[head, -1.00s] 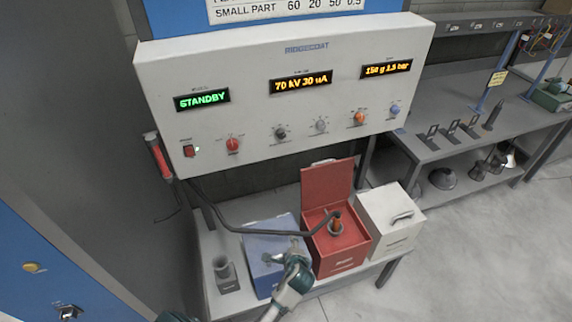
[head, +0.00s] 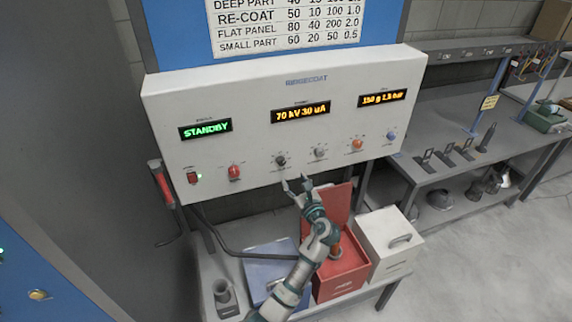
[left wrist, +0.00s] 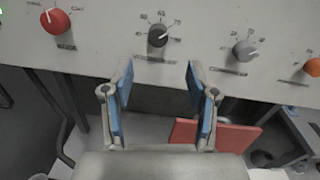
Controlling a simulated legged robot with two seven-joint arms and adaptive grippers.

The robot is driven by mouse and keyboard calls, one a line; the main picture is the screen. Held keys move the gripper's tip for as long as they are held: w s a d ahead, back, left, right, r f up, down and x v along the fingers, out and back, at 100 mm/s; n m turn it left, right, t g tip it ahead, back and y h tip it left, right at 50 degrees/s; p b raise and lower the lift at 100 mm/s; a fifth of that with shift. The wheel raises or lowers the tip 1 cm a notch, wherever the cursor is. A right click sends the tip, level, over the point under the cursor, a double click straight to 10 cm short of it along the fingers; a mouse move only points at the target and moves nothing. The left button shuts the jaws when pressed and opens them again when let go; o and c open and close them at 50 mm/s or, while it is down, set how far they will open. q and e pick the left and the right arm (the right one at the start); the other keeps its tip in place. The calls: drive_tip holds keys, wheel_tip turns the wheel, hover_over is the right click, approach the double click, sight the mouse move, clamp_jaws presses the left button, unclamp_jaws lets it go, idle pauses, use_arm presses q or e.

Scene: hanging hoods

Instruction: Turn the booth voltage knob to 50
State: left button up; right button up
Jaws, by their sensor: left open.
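The booth voltage knob (head: 280,160) is a small dark knob on the pale control panel, below the middle display (head: 300,115), which reads 70 kV 30 uA. In the left wrist view the dark knob (left wrist: 157,36) has a printed scale around it, with 60 and 70 legible at its top and right. My left gripper (head: 295,184) is open and empty, just below the knob. In the left wrist view its two blue-padded fingers (left wrist: 160,82) are spread, with the knob ahead between them and apart from them.
A red knob (head: 234,172) is left of the dark knob; grey (head: 319,152), orange (head: 357,144) and blue (head: 391,136) knobs are to its right. A green display (head: 206,128) reads STANDBY. An open red box (head: 341,282) and a white box (head: 391,250) stand below.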

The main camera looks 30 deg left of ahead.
sight(282, 163)
use_arm(q)
drive_tip(key=p+x, duration=0.1)
drive_tip(key=x, duration=0.7)
drive_tip(key=shift+s+a+f, duration=0.1)
drive_tip(key=shift+s+a, duration=0.1)
drive_tip(key=shift+w+a, duration=0.25)
drive_tip(key=shift+w, duration=0.25)
drive_tip(key=shift+d, duration=0.1)
drive_tip(key=shift+d, duration=0.1)
drive_tip(key=shift+c, duration=0.2)
drive_tip(key=shift+s+a, duration=0.1)
drive_tip(key=shift+a, duration=0.2)
clamp_jaws()
